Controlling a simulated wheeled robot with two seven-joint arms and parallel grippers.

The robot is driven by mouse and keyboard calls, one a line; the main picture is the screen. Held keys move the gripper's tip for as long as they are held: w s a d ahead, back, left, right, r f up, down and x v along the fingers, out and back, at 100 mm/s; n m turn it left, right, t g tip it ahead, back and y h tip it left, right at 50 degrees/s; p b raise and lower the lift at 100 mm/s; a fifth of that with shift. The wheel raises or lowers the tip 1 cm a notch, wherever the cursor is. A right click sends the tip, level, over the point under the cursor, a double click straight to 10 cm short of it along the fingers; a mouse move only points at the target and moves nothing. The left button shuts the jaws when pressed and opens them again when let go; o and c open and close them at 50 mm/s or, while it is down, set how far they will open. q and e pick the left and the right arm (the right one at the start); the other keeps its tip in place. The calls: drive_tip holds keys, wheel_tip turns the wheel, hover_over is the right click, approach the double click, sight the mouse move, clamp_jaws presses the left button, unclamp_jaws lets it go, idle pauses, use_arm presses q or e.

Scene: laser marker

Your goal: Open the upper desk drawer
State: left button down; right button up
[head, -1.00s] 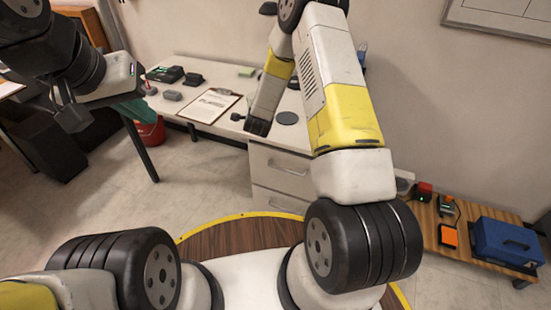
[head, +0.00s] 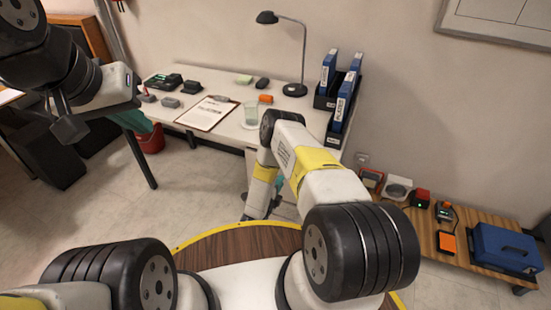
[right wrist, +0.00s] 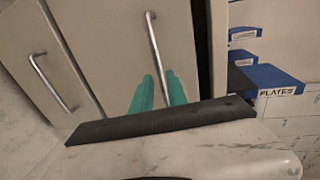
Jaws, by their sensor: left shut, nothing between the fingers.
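The desk's drawer unit shows in the right wrist view, turned on its side. The upper drawer (right wrist: 120,38) is the one nearer the desktop, with a thin metal handle (right wrist: 152,42). The lower drawer's handle (right wrist: 52,82) is at the left. My right gripper (right wrist: 159,82) has teal fingers, one on each side of the upper handle's near end. I cannot tell whether they touch it. A dark strip (right wrist: 202,35) runs beside the upper drawer front. In the head view my right arm hides the drawers. My left gripper (head: 68,127) is shut and empty, away from the desk.
A low wooden shelf (head: 425,232) with a blue toolbox (head: 505,248) stands at the right. A red bucket (head: 152,140) is under the desk.

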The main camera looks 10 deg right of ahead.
drive_tip(key=x, duration=0.5)
drive_tip(key=shift+c, duration=0.2)
clamp_jaws()
idle(1.2)
